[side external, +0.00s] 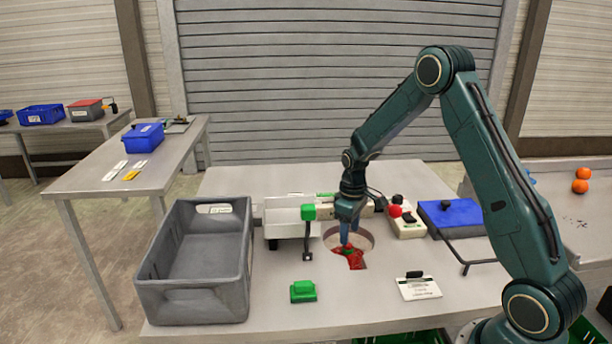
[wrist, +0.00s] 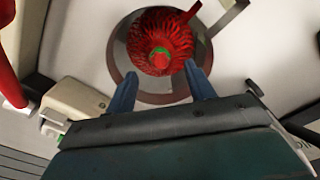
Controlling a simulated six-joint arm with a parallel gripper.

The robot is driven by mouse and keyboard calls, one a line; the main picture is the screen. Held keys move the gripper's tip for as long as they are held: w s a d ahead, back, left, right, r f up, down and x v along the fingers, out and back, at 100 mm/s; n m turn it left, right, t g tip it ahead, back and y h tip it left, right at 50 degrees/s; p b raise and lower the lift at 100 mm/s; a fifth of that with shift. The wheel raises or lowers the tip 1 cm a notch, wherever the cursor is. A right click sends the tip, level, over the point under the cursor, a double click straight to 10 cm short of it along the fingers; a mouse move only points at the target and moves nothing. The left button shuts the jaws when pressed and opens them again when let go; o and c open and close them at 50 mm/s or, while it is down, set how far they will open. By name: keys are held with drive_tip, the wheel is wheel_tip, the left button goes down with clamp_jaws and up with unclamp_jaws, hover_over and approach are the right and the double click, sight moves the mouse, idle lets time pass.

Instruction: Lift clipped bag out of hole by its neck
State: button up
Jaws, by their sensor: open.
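The red net bag (wrist: 159,38) sits in the round hole (wrist: 118,68) in the table, its gathered neck pointing up with a green clip (wrist: 160,53) on it. In the side external view the bag (side external: 354,259) shows red at the hole (side external: 366,238), partly hidden by my gripper. My gripper (side external: 347,242) points down over the hole. In the wrist view my gripper's blue fingers (wrist: 162,85) are apart, on either side of and just short of the neck, with nothing between them that I can see held.
A grey crate (side external: 240,290) stands at left. The clipper machine (side external: 290,215) is beside the hole, with a control box (side external: 405,222) carrying a red button to its right. A green block (side external: 303,292) and a clipboard card (side external: 418,289) lie in front. A blue box (side external: 455,216) is at right.

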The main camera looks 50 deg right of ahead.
drive_tip(key=shift+f, duration=0.15)
drive_tip(key=shift+s+f, duration=0.1)
drive_tip(key=shift+f, duration=2.4)
clamp_jaws()
drive_tip(key=shift+r, duration=0.15)
wheel_tip(320, 180, up, 28)
